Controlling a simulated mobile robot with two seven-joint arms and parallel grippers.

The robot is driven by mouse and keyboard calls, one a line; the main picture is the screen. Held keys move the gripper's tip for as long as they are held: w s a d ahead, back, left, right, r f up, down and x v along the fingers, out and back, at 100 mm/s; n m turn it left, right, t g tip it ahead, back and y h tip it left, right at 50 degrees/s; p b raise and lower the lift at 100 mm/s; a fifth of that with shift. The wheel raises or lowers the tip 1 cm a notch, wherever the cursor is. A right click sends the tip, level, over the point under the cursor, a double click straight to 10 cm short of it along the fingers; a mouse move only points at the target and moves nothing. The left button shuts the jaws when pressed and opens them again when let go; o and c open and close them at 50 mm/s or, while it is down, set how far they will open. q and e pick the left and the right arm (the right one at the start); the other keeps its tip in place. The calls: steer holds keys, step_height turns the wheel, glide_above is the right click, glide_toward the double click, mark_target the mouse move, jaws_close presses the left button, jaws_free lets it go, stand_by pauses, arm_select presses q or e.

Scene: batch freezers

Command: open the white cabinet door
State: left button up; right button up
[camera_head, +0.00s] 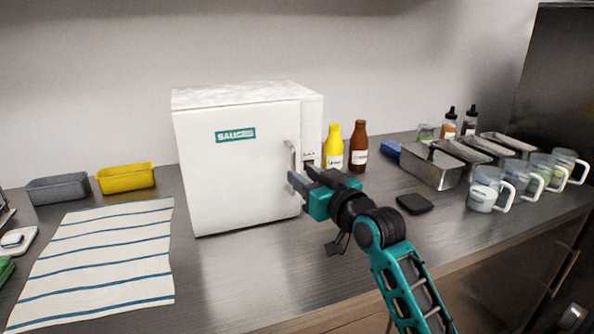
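The white cabinet (245,165) stands on the counter against the wall, with a teal label on its front. Its door looks closed. A vertical grey handle (291,157) sits at the door's right edge. My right gripper (299,177) is at the handle's lower part, its two dark fingers pointing left with a gap between them. I cannot tell whether the fingers touch the handle or stand just in front of it. My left gripper is not in view.
A striped towel (95,260) lies left of the cabinet, with a yellow tub (126,178) and a grey tub (58,189) behind it. Yellow (333,148) and brown bottles (358,148) stand right of the cabinet. Metal pans (431,166) and clear jugs (484,190) fill the right. The counter before the cabinet is clear.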

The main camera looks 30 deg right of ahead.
steer(key=shift+w, duration=1.75)
steer(key=shift+c, duration=0.4)
jaws_close()
